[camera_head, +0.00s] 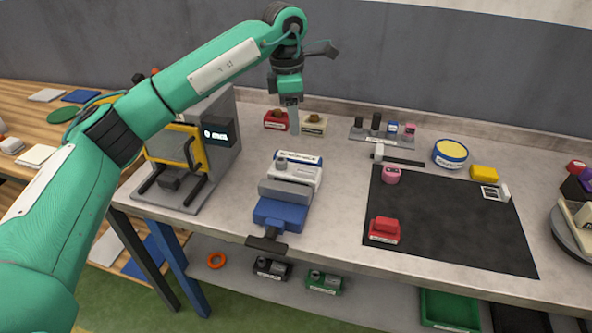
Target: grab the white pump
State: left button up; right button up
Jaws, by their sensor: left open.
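A small cream-white block with a dark top and a label, which looks like the white pump (313,124), stands at the back of the table. It is just right of a similar red block (275,120). My left gripper (293,126) points down in front of the gap between the two blocks and appears empty. Its height above the table is hard to judge. The jaws are open, though they show nearly edge-on. My right gripper is out of view.
A blue-and-grey vise (282,212) stands in front of the gripper. A machine with a yellow-framed door (175,147) is at left. A black mat (455,215) holds a red block (384,231) and a pink part (391,175). A turntable (568,236) is at the right edge.

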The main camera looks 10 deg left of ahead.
pick_arm(q)
jog(key=a+r, duration=0.1)
jog(key=a, duration=0.1)
jog(key=y+p, duration=0.1)
send_over(282, 160)
jog(key=f, duration=0.7)
jog(key=shift+w+d+f, duration=0.2)
jog(key=shift+w+f, duration=0.1)
jog(key=shift+f, duration=0.05)
jog(key=shift+s+f+p, duration=0.1)
jog(key=shift+f+p, duration=0.25)
jog(key=shift+f, duration=0.15)
jog(key=f, duration=0.1)
jog(key=f+p, duration=0.1)
jog(key=f, duration=0.1)
jog(key=shift+s+a+f, duration=0.15)
jog(key=shift+a+f, duration=0.1)
jog(key=shift+f, duration=0.5)
jog(key=shift+c, duration=1.4)
grip_shut()
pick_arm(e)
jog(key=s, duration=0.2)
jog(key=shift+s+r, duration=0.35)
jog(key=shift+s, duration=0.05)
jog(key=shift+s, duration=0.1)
